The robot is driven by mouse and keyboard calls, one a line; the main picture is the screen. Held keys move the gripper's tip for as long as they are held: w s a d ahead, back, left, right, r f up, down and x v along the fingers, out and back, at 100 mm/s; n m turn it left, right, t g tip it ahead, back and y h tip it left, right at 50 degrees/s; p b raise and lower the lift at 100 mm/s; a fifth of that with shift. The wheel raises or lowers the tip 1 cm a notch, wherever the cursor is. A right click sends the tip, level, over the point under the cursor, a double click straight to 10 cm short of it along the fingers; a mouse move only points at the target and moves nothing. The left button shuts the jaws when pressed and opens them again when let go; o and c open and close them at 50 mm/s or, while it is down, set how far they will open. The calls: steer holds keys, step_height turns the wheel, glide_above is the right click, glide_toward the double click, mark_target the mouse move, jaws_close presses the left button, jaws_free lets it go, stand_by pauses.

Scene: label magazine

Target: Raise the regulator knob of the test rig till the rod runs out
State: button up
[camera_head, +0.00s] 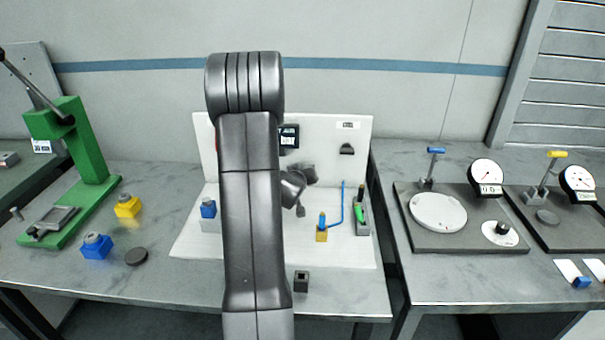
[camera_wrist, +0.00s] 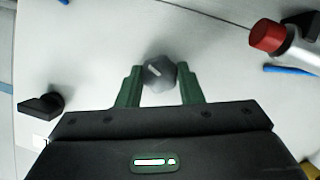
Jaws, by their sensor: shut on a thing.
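The regulator knob (camera_wrist: 159,73), grey and faceted with a pale index mark, stands on the white panel of the test rig (camera_head: 325,128). My gripper (camera_wrist: 159,78) has its two green fingers closed on either side of the knob in the wrist view. In the head view my arm hides most of the grip. A silver cylinder (camera_wrist: 301,46) with a red end (camera_wrist: 267,35) lies at the upper right of the wrist view. A thin dark line runs from it to the upper left; I cannot tell whether that is the rod. A display reading "bar" (camera_head: 289,137) is partly covered.
A black lever (camera_wrist: 41,106) is on the panel, also seen in the head view (camera_head: 347,149). A blue tube (camera_head: 343,203) and small fittings stand right of my arm. A green press (camera_head: 88,150) is left; gauge stands (camera_head: 460,240) are on the right table.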

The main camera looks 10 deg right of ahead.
steer(key=m+b, duration=0.1)
steer(key=b, duration=0.2)
steer(key=shift+f+y, duration=0.3)
steer(key=b, duration=0.2)
steer(key=shift+d+r+m+y+b, duration=0.1)
steer(key=shift+m+y+b, duration=0.2)
steer(key=shift+m+b, duration=0.1)
steer(key=shift+r+b, duration=0.15)
steer(key=shift+b, duration=0.2)
steer(key=o, duration=1)
steer(key=shift+c, duration=0.2)
steer(key=p+v, duration=0.1)
steer(key=v, duration=1.3)
steer(key=shift+p, duration=0.3)
